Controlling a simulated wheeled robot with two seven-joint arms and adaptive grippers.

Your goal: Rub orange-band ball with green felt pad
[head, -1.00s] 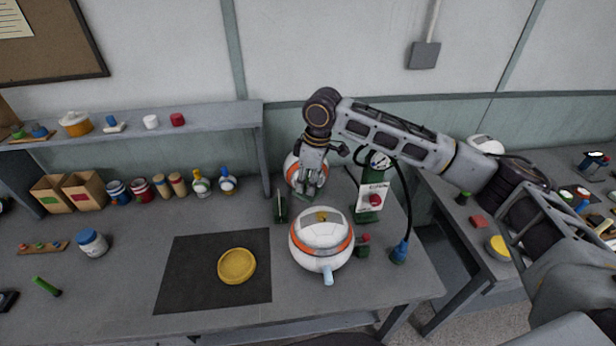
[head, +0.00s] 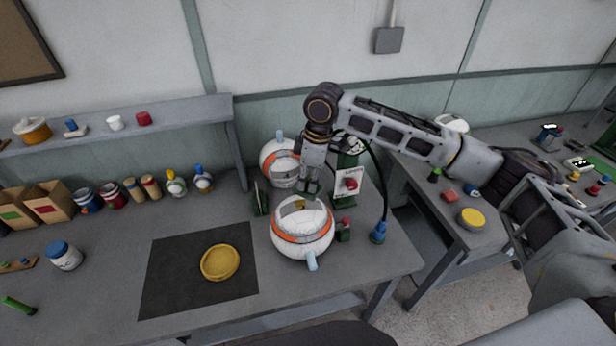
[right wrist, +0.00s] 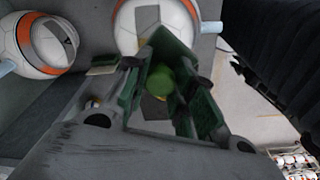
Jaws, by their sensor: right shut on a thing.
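Two white balls with orange bands show in the head view: a front ball (head: 303,228) with a grey panel on top, and a back ball (head: 273,168). Both have pale blue pegs. My right gripper (head: 312,188) is right of the back ball and behind the front one. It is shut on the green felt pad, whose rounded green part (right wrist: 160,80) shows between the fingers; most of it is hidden. My left gripper is not in view.
A green press (head: 352,160) with a red knob stands right of my gripper. A thin dark green upright (head: 260,198) stands left of it. A yellow dish (head: 220,262) lies on a dark mat (head: 170,285). Several jars and bottles line the back left.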

